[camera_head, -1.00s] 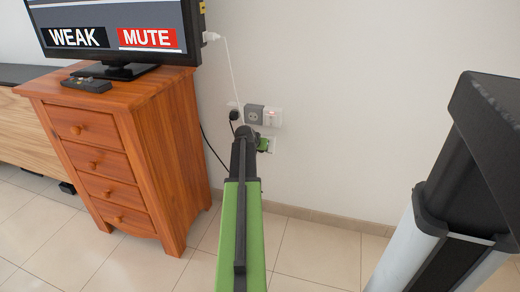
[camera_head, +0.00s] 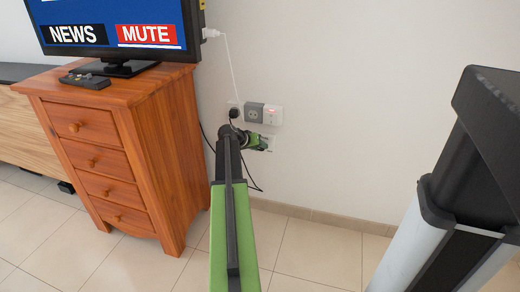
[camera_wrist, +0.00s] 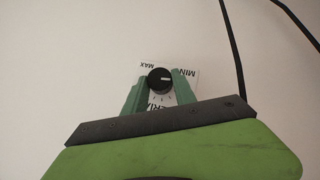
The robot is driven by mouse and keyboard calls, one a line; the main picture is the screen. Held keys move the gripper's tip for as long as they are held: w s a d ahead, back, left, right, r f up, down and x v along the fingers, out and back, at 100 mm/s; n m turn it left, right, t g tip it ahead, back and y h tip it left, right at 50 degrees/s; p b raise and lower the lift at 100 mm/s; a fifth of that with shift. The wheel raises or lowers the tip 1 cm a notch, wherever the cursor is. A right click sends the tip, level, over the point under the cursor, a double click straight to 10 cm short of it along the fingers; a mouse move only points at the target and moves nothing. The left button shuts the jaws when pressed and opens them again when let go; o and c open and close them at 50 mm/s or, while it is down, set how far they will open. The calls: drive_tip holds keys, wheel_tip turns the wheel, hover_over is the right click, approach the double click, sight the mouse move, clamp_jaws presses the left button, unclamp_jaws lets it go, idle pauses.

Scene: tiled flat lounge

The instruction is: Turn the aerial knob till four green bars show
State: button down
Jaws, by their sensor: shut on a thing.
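The aerial knob (camera_wrist: 160,79) is round and black with a white pointer line. It sits on a white wall plate (camera_wrist: 190,78) marked MIN and MAX, with part of the word AERIAL showing. My gripper (camera_wrist: 160,84) has a green finger on each side of the knob and is shut on it. In the head view my gripper (camera_head: 260,143) is at the wall and hides the knob. The television (camera_head: 115,15) shows NEWS in white on black and MUTE on red, over blue. The top of its screen is out of view, and no green bars show.
A wooden drawer cabinet (camera_head: 160,130) under the television stands left of my arm. A remote (camera_head: 85,80) lies on it. Grey and white plugs (camera_head: 263,113) sit just above my gripper, with a white cable and a black cable (camera_wrist: 234,45) nearby.

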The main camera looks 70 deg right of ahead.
drive_tip(key=shift+f+g+b, duration=0.15)
drive_tip(key=shift+g+b, duration=0.2)
drive_tip(key=shift+g, duration=0.25)
drive_tip(key=shift+a+n, duration=0.1)
drive_tip(key=shift+n, duration=0.2)
drive_tip(key=c, duration=1)
unclamp_jaws()
drive_tip(key=shift+w, duration=0.1)
drive_tip(key=p+v, duration=1)
drive_tip(key=v, duration=0.7)
drive_tip(key=shift+w+a, duration=0.1)
drive_tip(key=shift+a, duration=0.15)
